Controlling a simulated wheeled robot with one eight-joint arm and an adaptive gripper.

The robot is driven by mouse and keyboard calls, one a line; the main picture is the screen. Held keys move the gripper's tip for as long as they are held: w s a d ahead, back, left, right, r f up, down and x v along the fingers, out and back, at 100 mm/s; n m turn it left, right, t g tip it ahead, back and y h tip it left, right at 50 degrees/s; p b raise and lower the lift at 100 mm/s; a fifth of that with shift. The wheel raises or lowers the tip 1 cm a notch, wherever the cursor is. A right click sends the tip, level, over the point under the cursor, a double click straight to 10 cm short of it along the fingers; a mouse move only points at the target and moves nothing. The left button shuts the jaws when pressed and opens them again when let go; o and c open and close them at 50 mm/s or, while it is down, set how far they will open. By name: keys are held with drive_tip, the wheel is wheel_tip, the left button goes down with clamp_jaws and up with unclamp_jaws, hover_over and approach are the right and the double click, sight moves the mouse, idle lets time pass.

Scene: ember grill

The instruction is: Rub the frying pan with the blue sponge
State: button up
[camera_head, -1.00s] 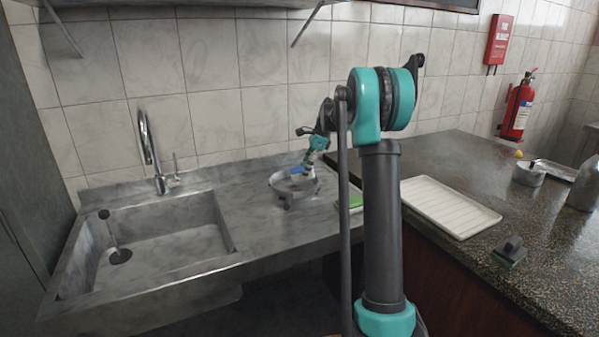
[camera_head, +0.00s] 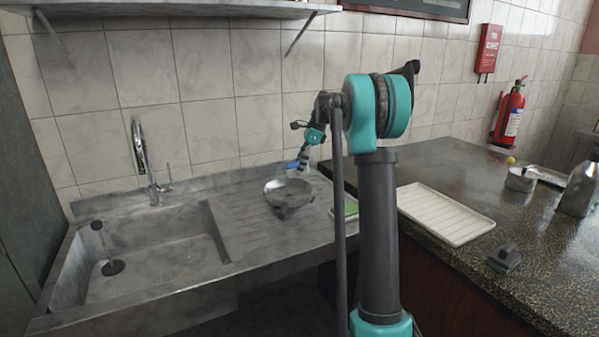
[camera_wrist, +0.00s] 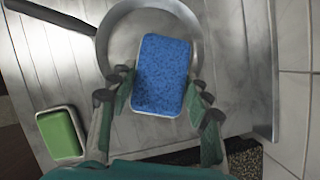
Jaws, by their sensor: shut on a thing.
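My gripper (camera_wrist: 160,95) is shut on the blue sponge (camera_wrist: 163,75), which sits between its fingers in the wrist view. In the head view the sponge (camera_head: 291,165) shows small and blue beneath my gripper (camera_head: 304,165), above and behind the pan's rim. The frying pan (camera_head: 288,193) is a grey metal pan on the ribbed drainboard, right of the sink. In the wrist view the pan (camera_wrist: 117,27) lies beyond the sponge, which covers part of it, with the handle pointing to the upper left. The sponge looks raised clear of the pan.
A green sponge in a pale dish (camera_wrist: 60,135) lies on the drainboard near the pan. The sink (camera_head: 150,255) with its tap (camera_head: 143,160) is at left. A white ribbed tray (camera_head: 440,213) and a dark scrubber (camera_head: 504,258) are on the right counter. The tiled wall is close behind.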

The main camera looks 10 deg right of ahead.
drive_tip(key=shift+r, duration=0.25)
drive_tip(key=shift+r, duration=1.5)
drive_tip(key=shift+d+f+y, duration=0.1)
drive_tip(key=shift+f+y, duration=0.55)
drive_tip(key=shift+f, duration=0.65)
drive_tip(key=shift+d+f+y, duration=0.1)
drive_tip(key=shift+f+y, duration=0.55)
drive_tip(key=shift+f, duration=0.6)
hover_over(300, 193)
drive_tip(key=shift+s+f, duration=0.1)
drive_tip(key=shift+f, duration=2.4)
